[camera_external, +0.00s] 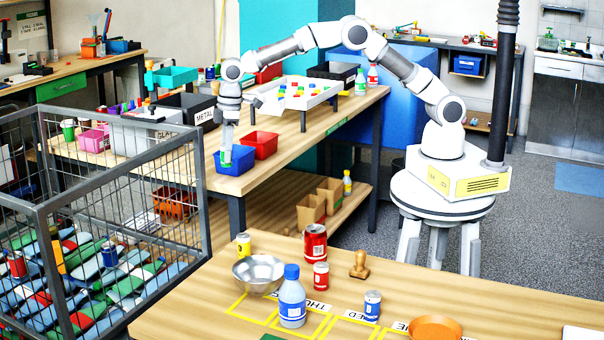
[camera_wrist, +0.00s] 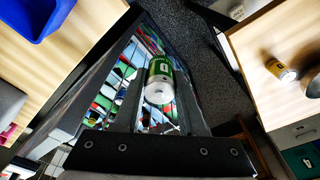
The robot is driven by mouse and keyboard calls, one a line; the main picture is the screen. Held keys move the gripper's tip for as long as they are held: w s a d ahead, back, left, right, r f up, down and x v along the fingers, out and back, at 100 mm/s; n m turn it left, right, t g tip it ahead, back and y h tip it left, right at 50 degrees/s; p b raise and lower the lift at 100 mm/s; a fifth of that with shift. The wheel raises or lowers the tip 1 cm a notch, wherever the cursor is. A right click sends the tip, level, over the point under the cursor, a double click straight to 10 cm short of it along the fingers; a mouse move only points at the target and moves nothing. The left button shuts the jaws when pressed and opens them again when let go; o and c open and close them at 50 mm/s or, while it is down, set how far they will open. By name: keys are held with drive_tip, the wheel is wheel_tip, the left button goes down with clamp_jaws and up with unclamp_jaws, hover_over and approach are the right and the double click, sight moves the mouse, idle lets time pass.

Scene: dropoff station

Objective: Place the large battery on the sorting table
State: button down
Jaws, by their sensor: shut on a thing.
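The large battery looks to be a green cylinder with a pale end and a white mark. It is in the middle of the wrist view (camera_wrist: 160,78), and a bit of green shows at my gripper's tip in the external view (camera_external: 226,157). My gripper (camera_external: 226,150) points down and is shut on it, in the air beside the near edge of the long wooden table (camera_external: 290,147). The front wooden table (camera_external: 200,290) has yellow marked squares with labels. I cannot tell which table is the sorting table.
A blue bin (camera_external: 232,182) and a red bin (camera_external: 260,146) stand on the long table behind my gripper. A wire cage (camera_external: 128,200) full of colourful items is left and below. The front table holds a metal bowl (camera_external: 258,273), blue bottle (camera_external: 292,298), cans and orange dish (camera_external: 435,328).

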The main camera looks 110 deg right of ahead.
drive_tip(key=s+d+m, duration=0.2)
drive_tip(key=s+d, duration=0.3)
drive_tip(key=d, duration=0.7)
drive_tip(key=s+d+m+p, duration=0.1)
drive_tip(key=s+d+m, duration=0.35)
drive_tip(key=d, duration=0.75)
drive_tip(key=s+d+m, duration=0.1)
drive_tip(key=s+d, duration=0.5)
drive_tip(key=d, duration=0.6)
drive_tip(key=shift+n+h, duration=0.25)
drive_tip(key=shift+h, duration=0.15)
drive_tip(key=w+a+f, duration=0.1)
drive_tip(key=w+f, duration=0.1)
drive_tip(key=w, duration=0.1)
drive_tip(key=w+a+f, duration=0.2)
drive_tip(key=w, duration=0.2)
drive_tip(key=w+a+f+p, duration=0.1)
drive_tip(key=w+a+f, duration=0.1)
drive_tip(key=w, duration=0.1)
drive_tip(key=shift+w+a+f, duration=0.1)
drive_tip(key=shift+w+a, duration=0.1)
drive_tip(key=shift+f, duration=1.95)
drive_tip(key=shift+f, duration=0.2)
drive_tip(key=shift+c, duration=2.4)
unclamp_jaws()
